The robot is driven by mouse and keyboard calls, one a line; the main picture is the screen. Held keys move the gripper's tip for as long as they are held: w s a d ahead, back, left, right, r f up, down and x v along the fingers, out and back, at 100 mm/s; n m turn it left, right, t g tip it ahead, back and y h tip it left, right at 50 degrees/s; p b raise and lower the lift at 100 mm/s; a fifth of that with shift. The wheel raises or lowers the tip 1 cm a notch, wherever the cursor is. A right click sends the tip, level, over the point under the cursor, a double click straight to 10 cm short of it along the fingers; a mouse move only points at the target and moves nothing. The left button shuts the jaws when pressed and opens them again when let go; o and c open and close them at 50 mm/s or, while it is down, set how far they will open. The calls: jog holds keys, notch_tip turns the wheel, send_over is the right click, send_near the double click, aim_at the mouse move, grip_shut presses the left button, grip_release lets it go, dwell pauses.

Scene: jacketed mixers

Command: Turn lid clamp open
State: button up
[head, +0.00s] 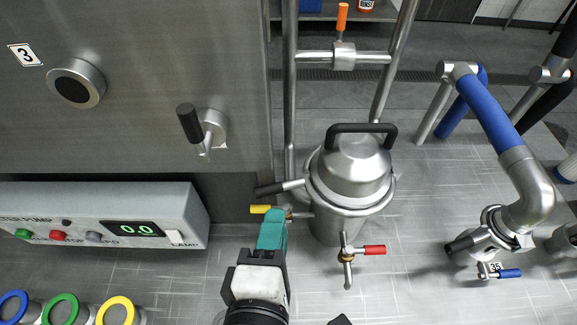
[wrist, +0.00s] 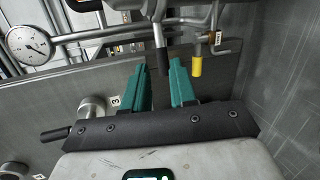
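A steel vessel (head: 340,215) with a domed lid (head: 352,165) stands right of the grey cabinet. A black-gripped lever (head: 275,189) juts left from the lid rim; it looks like the lid clamp. My gripper (head: 273,217) is just below this lever, with its teal fingers pointing at it. In the wrist view, the two fingers (wrist: 160,72) are apart and nothing is held. The black grip (wrist: 163,61) shows in line with the gap between the fingertips; I cannot tell how deep it sits. The head view shows the fingers overlapping each other.
A yellow valve handle (head: 260,209) is close beside my fingertips; it also shows right of them in the wrist view (wrist: 195,66). A red valve handle (head: 374,250) is at the vessel's lower front. A control box (head: 100,215) is at left. Pipes rise behind the vessel.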

aim_at(285, 184)
jog(key=x, duration=1)
jog(key=shift+w, duration=0.1)
jog(key=shift+c, duration=0.4)
jog(key=shift+f, duration=0.1)
grip_shut()
